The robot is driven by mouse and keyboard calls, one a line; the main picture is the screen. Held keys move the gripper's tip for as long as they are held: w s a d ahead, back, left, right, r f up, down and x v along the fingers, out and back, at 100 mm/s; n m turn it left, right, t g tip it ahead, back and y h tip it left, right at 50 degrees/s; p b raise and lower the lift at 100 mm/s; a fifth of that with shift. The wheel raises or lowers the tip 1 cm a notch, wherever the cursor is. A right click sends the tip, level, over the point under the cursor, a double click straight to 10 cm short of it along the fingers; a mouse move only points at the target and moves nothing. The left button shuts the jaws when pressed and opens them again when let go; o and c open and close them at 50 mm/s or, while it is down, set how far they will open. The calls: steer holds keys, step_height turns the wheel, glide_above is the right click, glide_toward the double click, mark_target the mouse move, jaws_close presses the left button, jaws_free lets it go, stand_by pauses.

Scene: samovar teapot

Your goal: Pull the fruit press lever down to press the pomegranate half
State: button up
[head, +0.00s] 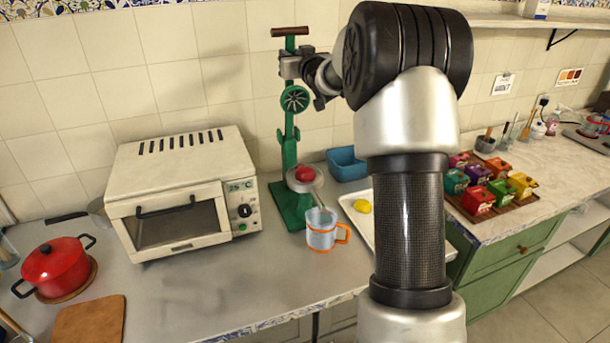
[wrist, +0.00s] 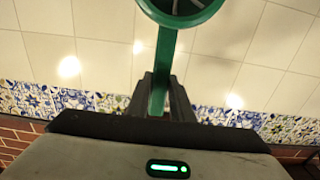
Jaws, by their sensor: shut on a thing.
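The green fruit press (head: 289,150) stands upright on the counter right of the oven. Its lever (head: 290,45) is raised at the top and ends in a brown wooden crossbar. My gripper (head: 290,66) is shut on the green lever bar just below that crossbar. In the wrist view the lever (wrist: 163,55) runs down between the dark fingers, with the round green press part above. The red pomegranate half (head: 305,174) sits on the press's cup, well below my gripper. A glass mug with orange trim (head: 322,238) stands in front of the press.
A white toaster oven (head: 180,150) stands close left of the press. A blue bin (head: 346,165) and a tray (head: 366,225) with a yellow lemon (head: 362,206) are at the right, partly behind my arm. A red pot (head: 54,267) is far left. The front counter is mostly clear.

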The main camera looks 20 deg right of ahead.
steer(key=shift+s+f+b, duration=0.15)
steer(key=shift+s+b, duration=0.15)
steer(key=shift+s, duration=0.5)
steer(key=s+f+b, duration=0.6)
steer(key=s+b, duration=0.1)
steer(key=s, duration=0.5)
steer(key=shift+s, duration=0.15)
steer(key=o, duration=1)
steer(key=shift+r, duration=0.1)
steer(key=shift+o, duration=0.2)
steer(key=shift+s, duration=0.1)
steer(key=s, duration=0.9)
stand_by(0.5)
